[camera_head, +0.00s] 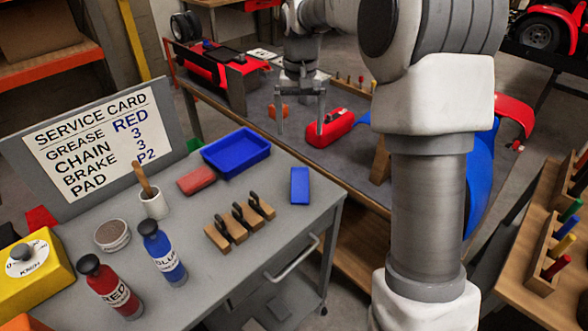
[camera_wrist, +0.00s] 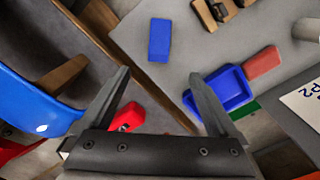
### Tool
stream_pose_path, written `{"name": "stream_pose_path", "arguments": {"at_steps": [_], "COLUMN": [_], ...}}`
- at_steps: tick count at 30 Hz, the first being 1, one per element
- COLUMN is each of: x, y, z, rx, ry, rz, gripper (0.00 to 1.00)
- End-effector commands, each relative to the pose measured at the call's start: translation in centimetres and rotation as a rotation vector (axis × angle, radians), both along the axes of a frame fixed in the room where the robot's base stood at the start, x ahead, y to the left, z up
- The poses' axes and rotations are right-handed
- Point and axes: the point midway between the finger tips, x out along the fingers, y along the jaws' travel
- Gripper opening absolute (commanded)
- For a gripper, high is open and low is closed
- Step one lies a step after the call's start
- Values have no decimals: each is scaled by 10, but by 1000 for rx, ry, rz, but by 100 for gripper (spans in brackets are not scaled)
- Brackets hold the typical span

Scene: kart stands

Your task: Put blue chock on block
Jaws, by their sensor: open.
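A flat blue block-shaped piece (camera_head: 300,185), which looks like the blue chock, lies on the grey cart top near its right corner. It also shows in the wrist view (camera_wrist: 159,40), beyond my fingertips. I cannot tell for sure which thing is the block; a wooden block (camera_head: 381,160) stands on the bench behind, partly hidden by my arm, and a brick-red block (camera_head: 196,179) lies on the cart left of the blue tray. My gripper (camera_head: 300,132) is open and empty, pointing down over the bench, apart from the blue piece. Its spread fingers (camera_wrist: 160,76) show in the wrist view.
The blue tray (camera_head: 236,165), wooden rack with dark pieces (camera_head: 238,225), red bottle (camera_head: 110,288), blue bottle (camera_head: 163,253), cup (camera_head: 153,205) and service card (camera_head: 92,132) stand on the cart. A red canister (camera_head: 330,128) lies near my gripper. Cart space around the blue piece is clear.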

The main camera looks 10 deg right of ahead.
Motion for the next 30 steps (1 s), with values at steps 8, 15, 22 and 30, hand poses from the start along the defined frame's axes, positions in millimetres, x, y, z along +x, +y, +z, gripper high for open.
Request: {"name": "stream_pose_path", "arguments": {"at_steps": [8, 15, 22, 30], "x": [3, 2, 3, 1], "y": [0, 0, 0, -2], "z": [-42, -95, -123, -150], "rx": [3, 3, 3, 4], "ry": [12, 12, 9, 10], "rz": [-4, -3, -5, -4], "gripper": [95, 95, 95, 95]}}
